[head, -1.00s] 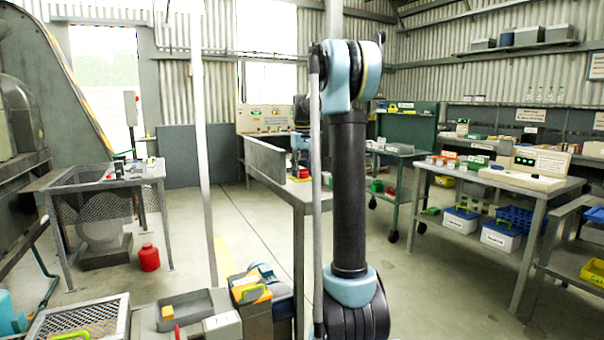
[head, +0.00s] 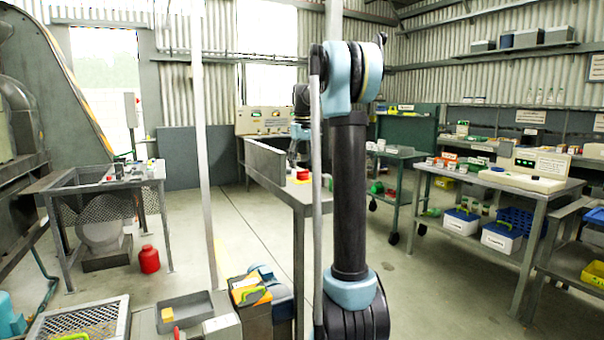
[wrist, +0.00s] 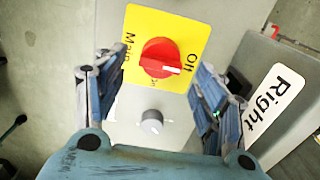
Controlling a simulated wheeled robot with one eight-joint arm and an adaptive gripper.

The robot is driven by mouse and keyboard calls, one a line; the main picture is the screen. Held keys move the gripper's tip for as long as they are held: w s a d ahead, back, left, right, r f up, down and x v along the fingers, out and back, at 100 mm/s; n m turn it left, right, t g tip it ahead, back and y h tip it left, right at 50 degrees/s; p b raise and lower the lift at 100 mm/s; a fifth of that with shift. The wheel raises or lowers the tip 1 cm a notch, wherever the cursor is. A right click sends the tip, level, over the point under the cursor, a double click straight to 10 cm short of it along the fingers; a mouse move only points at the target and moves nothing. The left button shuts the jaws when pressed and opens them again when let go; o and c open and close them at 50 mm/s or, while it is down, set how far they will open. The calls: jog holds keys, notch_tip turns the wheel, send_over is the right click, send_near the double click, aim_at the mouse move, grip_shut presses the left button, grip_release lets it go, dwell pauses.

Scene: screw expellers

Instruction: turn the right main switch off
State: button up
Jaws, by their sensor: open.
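The right main switch is a red rotary knob (wrist: 160,58) on a yellow plate (wrist: 140,22) in the wrist view. The plate carries the words Main and Off; another word at its lower left is partly covered. The knob's pale mark points right, just below the word Off. A label reading Right (wrist: 272,104) is on the grey surface beside it. My gripper (wrist: 155,72) is open, with one finger on each side of the knob; contact cannot be told. In the head view, a small red-and-yellow thing (head: 303,175) is on the bench, below my partly hidden gripper.
A smaller grey knob (wrist: 152,121) sits below the red one, between my fingers. In the head view, an upright grey panel (head: 265,160) edges the bench. A bench with boxes (head: 500,180) stands at the right. Open floor (head: 250,225) lies left of my arm.

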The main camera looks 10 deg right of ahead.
notch_tip(320, 180, up, 8)
jog(key=shift+f, duration=0.15)
dwell(0.4)
